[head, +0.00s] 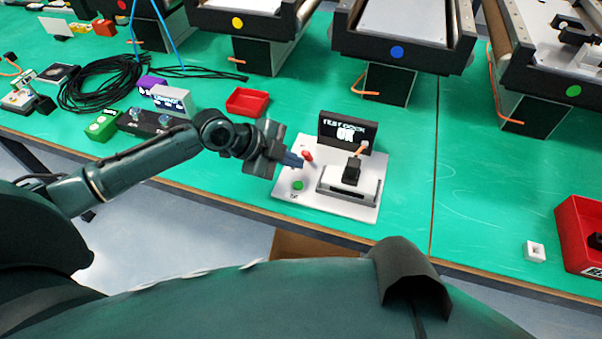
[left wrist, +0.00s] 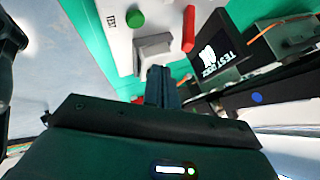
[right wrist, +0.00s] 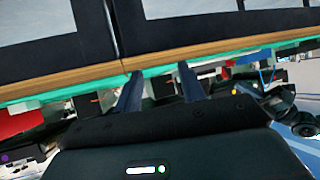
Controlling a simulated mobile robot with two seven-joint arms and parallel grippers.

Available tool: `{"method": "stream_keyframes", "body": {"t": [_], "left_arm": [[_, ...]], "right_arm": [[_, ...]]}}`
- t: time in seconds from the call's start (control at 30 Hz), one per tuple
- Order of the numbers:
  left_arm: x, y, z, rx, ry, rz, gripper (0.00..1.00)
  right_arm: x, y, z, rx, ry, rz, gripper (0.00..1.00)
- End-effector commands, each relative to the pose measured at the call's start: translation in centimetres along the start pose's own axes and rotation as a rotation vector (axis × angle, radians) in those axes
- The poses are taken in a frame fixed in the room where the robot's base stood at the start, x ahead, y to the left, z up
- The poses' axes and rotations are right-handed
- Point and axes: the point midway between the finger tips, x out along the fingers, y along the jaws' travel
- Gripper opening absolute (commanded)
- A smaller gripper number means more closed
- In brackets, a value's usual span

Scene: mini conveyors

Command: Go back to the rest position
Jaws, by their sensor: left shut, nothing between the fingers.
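My left gripper (head: 292,160) hangs over the left edge of the white test dock (head: 335,213), by its red lever (head: 308,155) and green button (head: 298,185). In the left wrist view its fingers (left wrist: 160,82) are together and empty, with a grey block (left wrist: 155,48) of the dock just beyond them. The dock's screen (head: 347,131) reads "TEST DOCK OK". A black plug with an orange cable (head: 352,170) sits on the dock's grey block. My right gripper shows only in the right wrist view (right wrist: 158,88); its fingers are apart with nothing between them, facing the wooden table edge (right wrist: 75,83).
The green table (head: 410,190) has several mini conveyors with coloured dots along its back. A small red tray (head: 247,102), a coil of black cable (head: 100,85) and small devices lie to the left. A red bin (head: 577,230) and a white cube (head: 535,251) are at the right.

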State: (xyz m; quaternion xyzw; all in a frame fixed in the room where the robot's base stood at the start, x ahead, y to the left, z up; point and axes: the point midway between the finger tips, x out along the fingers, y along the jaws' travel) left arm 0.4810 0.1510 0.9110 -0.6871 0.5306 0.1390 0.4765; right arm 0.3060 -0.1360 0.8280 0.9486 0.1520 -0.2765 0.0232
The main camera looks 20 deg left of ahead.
Motion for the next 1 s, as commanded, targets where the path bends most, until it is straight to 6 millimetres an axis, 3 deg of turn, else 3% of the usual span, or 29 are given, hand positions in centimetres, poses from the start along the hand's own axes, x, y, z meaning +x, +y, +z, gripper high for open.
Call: {"method": "stream_keyframes", "body": {"t": [0.23,0.37,0.53,0.67,0.83,1.0], "left_arm": [[0.1,0.1,0.0,-0.004,0.001,-0.001,0.0],[1.3,1.5,-0.8,-0.066,0.016,-0.02,0.0],[4.2,5.8,-2.9,-0.312,0.052,-0.113,0.0],[5.2,9.2,-3.7,-0.567,0.064,-0.222,0.0],[4.7,13.3,-3.1,-0.854,0.044,-0.352,0.0],[3.0,17.7,-1.5,-1.096,-0.01,-0.476,0.0]], "right_arm": [[0.0,0.0,0.0,0.0,0.0,0.0,0.4],[0.1,0.1,0.2,0.002,-0.005,0.003,0.4],[0.3,0.3,0.9,0.006,-0.019,0.011,0.4],[0.4,0.6,1.5,0.01,-0.032,0.019,0.4],[0.6,0.9,2.1,0.015,-0.047,0.028,0.4],[0.7,1.1,2.7,0.019,-0.06,0.036,0.4]]}}
